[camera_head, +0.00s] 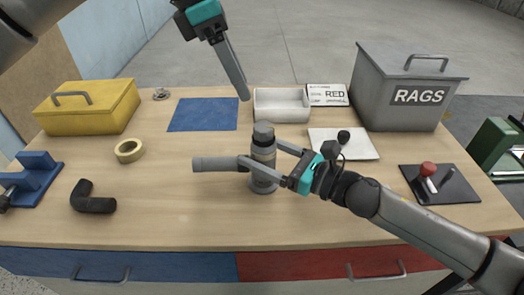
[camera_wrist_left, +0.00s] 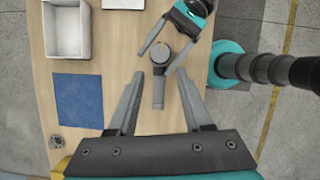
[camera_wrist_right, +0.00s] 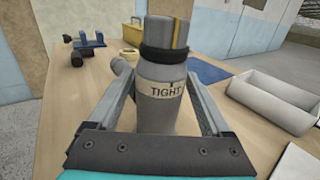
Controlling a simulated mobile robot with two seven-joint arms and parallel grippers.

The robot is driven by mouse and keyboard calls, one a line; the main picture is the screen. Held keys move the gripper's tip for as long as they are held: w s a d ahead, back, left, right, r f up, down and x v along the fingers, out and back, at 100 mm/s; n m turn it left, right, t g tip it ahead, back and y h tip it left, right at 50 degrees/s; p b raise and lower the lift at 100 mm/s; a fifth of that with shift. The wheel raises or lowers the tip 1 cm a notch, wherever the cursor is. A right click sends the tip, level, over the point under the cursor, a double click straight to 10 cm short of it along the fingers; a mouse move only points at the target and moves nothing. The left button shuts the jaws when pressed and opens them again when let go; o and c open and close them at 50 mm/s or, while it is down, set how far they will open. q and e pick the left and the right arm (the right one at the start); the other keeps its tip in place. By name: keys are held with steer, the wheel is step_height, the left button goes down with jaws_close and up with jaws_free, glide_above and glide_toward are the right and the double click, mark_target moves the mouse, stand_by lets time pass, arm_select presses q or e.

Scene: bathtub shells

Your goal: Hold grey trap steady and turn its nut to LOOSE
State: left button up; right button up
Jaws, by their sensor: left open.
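The grey trap (camera_head: 262,178) stands upright on the workbench, its side pipe (camera_head: 212,164) pointing left. Its nut (camera_wrist_right: 165,32) on top is grey, with a yellow stripe and a dark ring beneath. In the right wrist view the band (camera_wrist_right: 163,90) below reads TIGHT. No LOOSE mark shows. My right gripper (camera_head: 254,150) is low at the trap, one finger on each side of the body; gaps show beside it in the right wrist view. My left gripper (camera_head: 244,97) is open and empty, high above and behind the trap. The left wrist view looks down on the nut (camera_wrist_left: 160,53).
Behind the trap lie a blue mat (camera_head: 203,114) and a white tray (camera_head: 281,104). A grey RAGS bin (camera_head: 400,112) stands back right, a yellow toolbox (camera_head: 88,108) back left. A black elbow (camera_head: 93,204) and a tape roll (camera_head: 129,151) lie left.

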arm_select(q)
steer(key=shift+o, duration=0.2)
arm_select(e)
jaws_close()
arm_select(q)
steer(key=shift+o, duration=1.4)
steer(key=shift+s+d+f, duration=0.1)
steer(key=shift+d+f, duration=0.05)
steer(key=shift+f, duration=0.15)
steer(key=shift+o, duration=0.5)
steer(key=s+d+f+m+g+h, duration=0.2)
steer(key=s+d+f+h, duration=0.1)
steer(key=h, duration=0.3)
steer(key=shift+s+d+f, duration=0.2)
steer(key=shift+f, duration=0.5)
steer(key=n+t+h, duration=0.5)
steer(key=t+h, duration=0.2)
steer(key=t, duration=0.1)
glide_toward(272, 126)
steer(key=t, duration=0.1)
steer(key=shift+n+y, duration=0.3)
steer(key=shift+y, duration=0.1)
steer(key=x, duration=1.1)
steer(key=shift+w+d+f, duration=0.15)
steer(key=shift+d+f, duration=0.05)
steer(key=shift+d, duration=0.1)
